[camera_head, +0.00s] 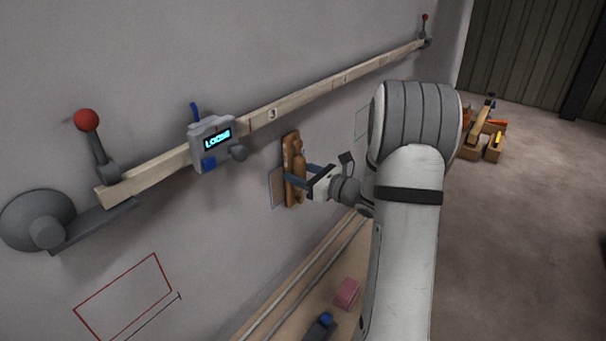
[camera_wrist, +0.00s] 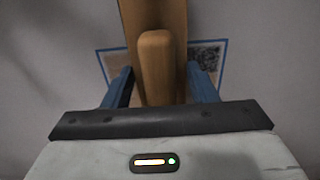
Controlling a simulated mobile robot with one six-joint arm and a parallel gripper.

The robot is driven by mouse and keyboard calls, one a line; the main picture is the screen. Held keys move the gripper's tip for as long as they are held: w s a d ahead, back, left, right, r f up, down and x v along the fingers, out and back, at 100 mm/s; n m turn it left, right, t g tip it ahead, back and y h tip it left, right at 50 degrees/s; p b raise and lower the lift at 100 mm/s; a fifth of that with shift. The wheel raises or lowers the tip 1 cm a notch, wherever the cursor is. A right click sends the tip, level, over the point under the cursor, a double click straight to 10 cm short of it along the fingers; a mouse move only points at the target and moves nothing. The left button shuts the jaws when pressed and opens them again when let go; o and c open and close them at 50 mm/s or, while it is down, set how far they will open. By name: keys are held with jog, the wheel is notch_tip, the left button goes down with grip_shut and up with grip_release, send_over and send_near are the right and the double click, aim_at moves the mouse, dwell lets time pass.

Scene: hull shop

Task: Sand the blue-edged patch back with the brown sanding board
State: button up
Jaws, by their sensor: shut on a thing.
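The brown sanding board (camera_head: 289,158) is upright against the grey wall in the head view. My gripper (camera_head: 300,177) is shut on its handle, and the wrist view shows the rounded handle (camera_wrist: 156,66) between my two blue fingers. The blue-edged patch (camera_wrist: 207,55) lies behind the board in the wrist view. Its right part looks dark and speckled, and its middle is hidden by the board. In the head view a part of the patch (camera_head: 277,188) shows left of the board. I cannot tell whether the board touches the wall.
A wooden batten (camera_head: 300,97) runs along the wall above the board, carrying a grey device (camera_head: 213,143) with a lit display. A red-outlined area (camera_head: 125,297) is at lower left. A pink block (camera_head: 347,293) lies on a ledge below. Wooden items (camera_head: 483,140) stand on the floor at right.

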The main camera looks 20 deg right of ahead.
jog(key=shift+w+a, duration=0.3)
jog(key=shift+w, duration=0.2)
jog(key=w+d, duration=0.1)
jog(key=d, duration=0.1)
jog(key=w+d, duration=0.1)
jog(key=d, duration=0.1)
jog(key=w+d, duration=0.2)
jog(key=shift+d, duration=0.2)
dwell(0.7)
jog(key=shift+a, duration=0.1)
jog(key=shift+s+a+b, duration=0.4)
jog(key=shift+s+a, duration=0.3)
jog(key=shift+a, duration=0.35)
jog(key=shift+s+a+b, duration=0.35)
jog(key=shift+s+a, duration=0.3)
jog(key=shift+a, duration=0.4)
jog(key=shift+s+a+b, duration=0.4)
jog(key=shift+s+a, duration=0.3)
jog(key=shift+a, duration=0.35)
